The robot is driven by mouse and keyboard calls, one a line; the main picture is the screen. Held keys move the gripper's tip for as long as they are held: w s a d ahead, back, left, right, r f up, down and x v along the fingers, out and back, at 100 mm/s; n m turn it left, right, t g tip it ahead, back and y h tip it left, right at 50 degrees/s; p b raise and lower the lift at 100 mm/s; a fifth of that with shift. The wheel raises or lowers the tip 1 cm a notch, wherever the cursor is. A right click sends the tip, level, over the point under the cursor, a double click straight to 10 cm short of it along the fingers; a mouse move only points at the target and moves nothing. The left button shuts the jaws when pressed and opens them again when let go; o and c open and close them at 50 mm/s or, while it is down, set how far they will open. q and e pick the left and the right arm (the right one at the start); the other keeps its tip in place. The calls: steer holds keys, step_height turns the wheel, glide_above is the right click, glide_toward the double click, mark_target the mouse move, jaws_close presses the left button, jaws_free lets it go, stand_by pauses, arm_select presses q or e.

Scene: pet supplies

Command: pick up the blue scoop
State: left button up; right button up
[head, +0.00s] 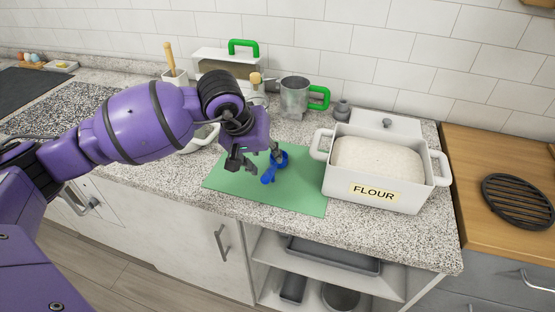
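The blue scoop (268,175) lies on a green mat (302,193) on the speckled counter. Its round part is toward the back right, and its other end points toward the front left. My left gripper (265,165) is low over the mat, right at the scoop, with its fingers spread apart. One finger is left of the scoop, and the other overlaps its round part in the picture. I cannot tell whether the fingers touch it. The gripper hides part of the scoop. My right gripper is not in view.
A white bin labelled FLOUR (402,194), full of pale flour, stands close right of the mat, its lid (385,122) behind. A metal cup with a green handle (295,97) stands behind the mat. A white bowl (200,139) is partly hidden by my arm. The mat's front right is clear.

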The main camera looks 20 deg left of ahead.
mark_target(271, 167)
arm_select(q)
steer(key=shift+d+f, duration=0.15)
steer(key=shift+f, duration=0.3)
steer(key=p+x, duration=0.1)
steer(key=x, duration=0.3)
steer(key=shift+d+f, duration=0.2)
steer(key=shift+f, duration=0.05)
steer(key=shift+w+f, duration=0.1)
steer(key=shift+f, duration=0.35)
jaws_close()
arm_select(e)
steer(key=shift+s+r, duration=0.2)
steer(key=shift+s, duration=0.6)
